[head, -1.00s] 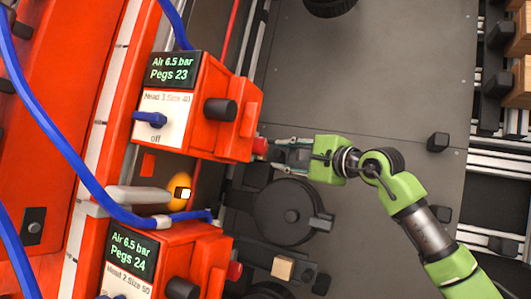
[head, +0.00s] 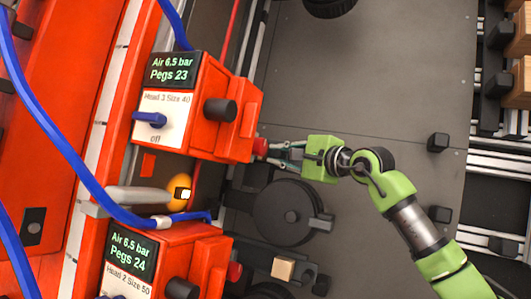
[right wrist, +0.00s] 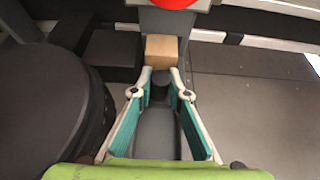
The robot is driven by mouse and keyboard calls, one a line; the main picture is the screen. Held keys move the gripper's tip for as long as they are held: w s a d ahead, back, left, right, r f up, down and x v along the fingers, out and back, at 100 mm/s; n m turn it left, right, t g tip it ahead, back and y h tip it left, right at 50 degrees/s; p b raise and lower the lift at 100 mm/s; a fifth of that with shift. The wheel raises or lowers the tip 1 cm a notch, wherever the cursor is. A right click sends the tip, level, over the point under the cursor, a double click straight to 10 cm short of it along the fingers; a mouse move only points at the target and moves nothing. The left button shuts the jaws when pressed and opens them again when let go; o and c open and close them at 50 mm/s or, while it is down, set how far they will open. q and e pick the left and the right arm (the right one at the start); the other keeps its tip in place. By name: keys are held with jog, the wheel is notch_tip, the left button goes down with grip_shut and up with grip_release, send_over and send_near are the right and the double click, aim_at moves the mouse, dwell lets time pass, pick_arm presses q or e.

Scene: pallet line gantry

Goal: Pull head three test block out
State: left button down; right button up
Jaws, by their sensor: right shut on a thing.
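Head three is the orange-red unit (head: 185,110) labelled "Head 3 Size 40", its switch label reading off. My right gripper (head: 275,152) is just right of its red tip (head: 260,147). In the right wrist view the fingertips (right wrist: 160,82) are closed around a small dark knob (right wrist: 160,88). The wooden test block (right wrist: 161,50) lies just beyond the fingertips, under the red tip (right wrist: 172,3). In the head view this block is hidden. My left gripper is not in view.
Head two (head: 165,260) stands below, with its own wooden block (head: 283,268) beside a dark knob. A round black disc (head: 290,213) is close below my right gripper. A blue hose (head: 70,150) crosses the left side.

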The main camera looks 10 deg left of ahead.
jog(key=shift+d, duration=0.1)
jog(key=shift+s+d+f+b, duration=0.1)
jog(key=shift+d+f+b, duration=0.05)
jog(key=shift+d+b, duration=0.15)
jog(key=shift+s+d+b, duration=0.35)
jog(key=shift+d+b, duration=0.1)
jog(key=shift+d, duration=0.65)
jog(key=shift+s+d+b, duration=0.4)
jog(key=shift+d+b, duration=0.1)
jog(key=shift+d, duration=0.55)
jog(key=shift+s+d+b, duration=0.35)
jog(key=shift+d+b, duration=0.1)
jog(key=shift+d, duration=0.8)
jog(key=d, duration=0.1)
jog(key=s+d+b, duration=0.1)
jog(key=d, duration=0.1)
jog(key=d+b, duration=0.1)
jog(key=d, duration=0.1)
jog(key=shift+s, duration=0.3)
